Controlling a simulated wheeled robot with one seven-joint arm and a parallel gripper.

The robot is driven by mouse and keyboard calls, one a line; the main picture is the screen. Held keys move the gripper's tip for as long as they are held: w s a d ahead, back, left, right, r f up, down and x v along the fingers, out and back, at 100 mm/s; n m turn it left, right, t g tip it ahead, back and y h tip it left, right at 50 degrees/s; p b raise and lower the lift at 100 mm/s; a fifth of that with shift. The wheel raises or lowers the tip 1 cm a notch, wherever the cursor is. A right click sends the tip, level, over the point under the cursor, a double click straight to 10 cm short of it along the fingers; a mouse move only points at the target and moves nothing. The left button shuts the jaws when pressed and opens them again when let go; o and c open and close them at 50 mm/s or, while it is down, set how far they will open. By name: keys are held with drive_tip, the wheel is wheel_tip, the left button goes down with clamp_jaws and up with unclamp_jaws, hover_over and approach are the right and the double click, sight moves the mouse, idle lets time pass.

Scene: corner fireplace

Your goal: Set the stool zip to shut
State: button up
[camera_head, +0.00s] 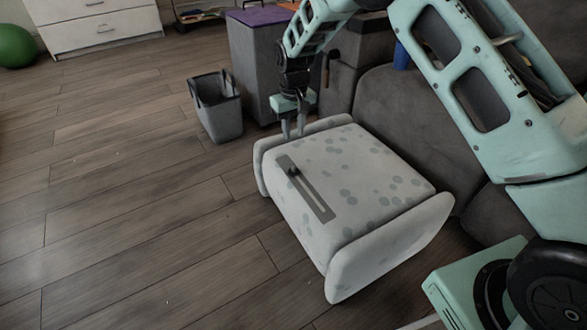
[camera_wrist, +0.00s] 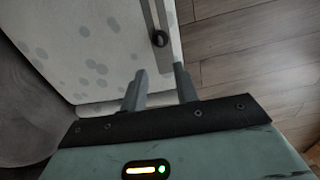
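The stool (camera_head: 375,172) is a pale, spotted padded block with raised side rolls, standing on the floor; it also fills the upper left of the wrist view (camera_wrist: 75,30). Its zip (camera_head: 314,196) is a straight grey strip along the top. The dark zip slider (camera_head: 293,172) sits near the strip's far end; it shows in the wrist view (camera_wrist: 160,39). My gripper (camera_head: 294,132) points down at the stool's far edge, beyond the slider. In the wrist view its fingers (camera_wrist: 160,76) are apart with nothing between them. The slider lies ahead of the fingertips, apart from them.
A grey sofa (camera_head: 410,110) stands close behind and right of the stool. A grey bin (camera_head: 217,108) and a grey box with a purple top (camera_head: 253,65) stand beyond it. The wooden floor (camera_head: 130,200) to the left is clear.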

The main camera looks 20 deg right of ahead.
sight(293, 166)
wheel_tip(293, 166, down, 14)
drive_tip(key=b, duration=0.5)
drive_tip(key=shift+f+b, duration=0.15)
drive_tip(key=shift+b, duration=0.25)
clamp_jaws()
